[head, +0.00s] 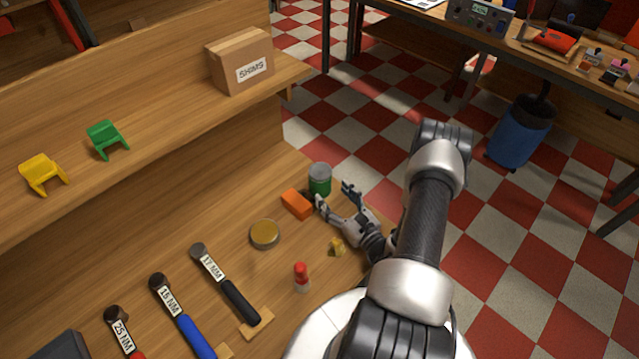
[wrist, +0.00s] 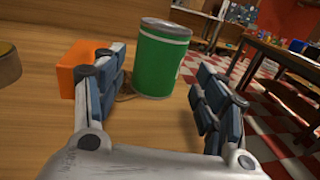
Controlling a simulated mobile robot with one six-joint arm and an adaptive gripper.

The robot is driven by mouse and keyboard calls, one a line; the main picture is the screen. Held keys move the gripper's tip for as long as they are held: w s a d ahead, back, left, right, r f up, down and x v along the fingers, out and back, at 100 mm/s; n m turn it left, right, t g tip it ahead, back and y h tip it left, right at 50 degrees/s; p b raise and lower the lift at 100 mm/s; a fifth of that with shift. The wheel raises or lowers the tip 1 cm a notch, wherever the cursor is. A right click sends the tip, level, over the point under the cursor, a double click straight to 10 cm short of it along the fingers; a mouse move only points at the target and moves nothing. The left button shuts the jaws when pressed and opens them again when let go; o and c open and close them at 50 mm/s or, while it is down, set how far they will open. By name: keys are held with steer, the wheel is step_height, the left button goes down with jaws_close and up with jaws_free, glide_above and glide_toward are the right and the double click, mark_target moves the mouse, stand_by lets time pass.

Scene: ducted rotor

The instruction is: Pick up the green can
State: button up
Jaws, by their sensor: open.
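The green can (head: 320,181) stands upright near the far right end of the wooden bench, with a grey top. In the wrist view the green can (wrist: 162,60) stands just beyond my fingers, between them in the picture and nearer the left one. My gripper (head: 334,194) is open and empty, low over the bench, its fingers pointing at the can. In the wrist view my gripper (wrist: 155,92) shows both fingers spread wide.
An orange block (head: 297,204) lies close left of the can, beside my left finger. A round yellow-topped tin (head: 264,234), a red-capped bottle (head: 301,277) and a small yellow piece (head: 337,246) stand nearer. A shelf with a cardboard box (head: 240,62) rises behind. The bench edge is right.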

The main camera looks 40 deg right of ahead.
mark_target(320, 180)
steer(key=shift+w, duration=0.5)
steer(key=w, duration=0.3)
steer(key=w+b, duration=0.1)
steer(key=w, duration=0.2)
steer(key=shift+w+d, duration=0.2)
steer(key=shift+w, duration=0.1)
steer(key=c, duration=1.1)
steer(key=shift+o, duration=0.2)
steer(key=shift+r, duration=0.1)
